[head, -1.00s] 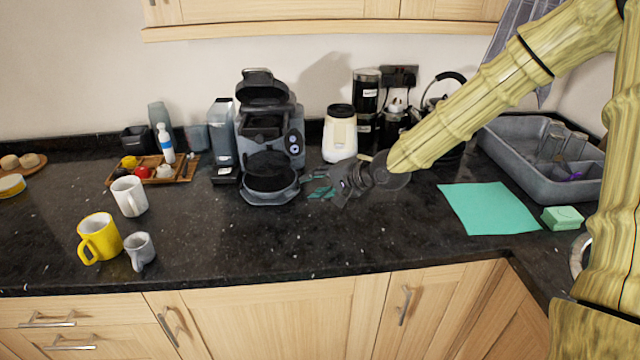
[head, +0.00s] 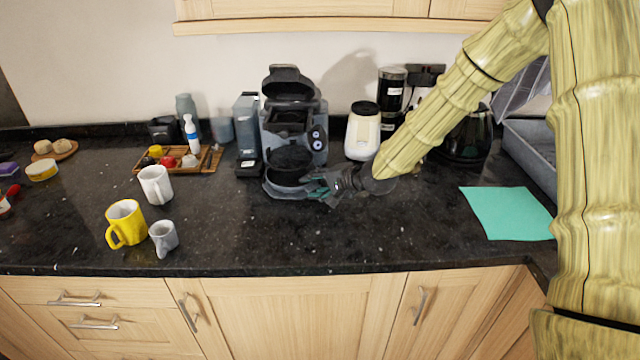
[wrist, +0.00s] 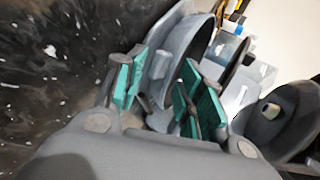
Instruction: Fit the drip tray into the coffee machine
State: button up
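The coffee machine (head: 318,118) is dark grey, stands upright against the back wall and has its top lid raised. A grey, rounded tray-like piece (head: 283,190), which looks like the drip tray, is low at its front, under a dark round part. I cannot tell whether it is seated. My gripper (head: 320,187) is at the right front edge of this piece. In the wrist view, its teal-padded fingers (wrist: 160,88) are spread apart. The curved grey rim (wrist: 180,55) and a small tab lie beyond and between the fingertips, with no clear grip on either.
Mugs, one yellow (head: 125,222), stand at the front left. The counter (head: 320,240) in front of the machine is clear.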

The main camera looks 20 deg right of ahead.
jog(key=shift+w+a, duration=0.1)
jog(key=shift+a, duration=0.05)
jog(key=shift+r, duration=0.1)
jog(key=c, duration=0.7)
jog(key=o, duration=0.9)
jog(key=shift+c, duration=0.2)
jog(key=shift+o, duration=1.1)
jog(key=shift+a, duration=0.1)
jog(key=shift+w+f, duration=0.15)
jog(key=shift+f, duration=0.05)
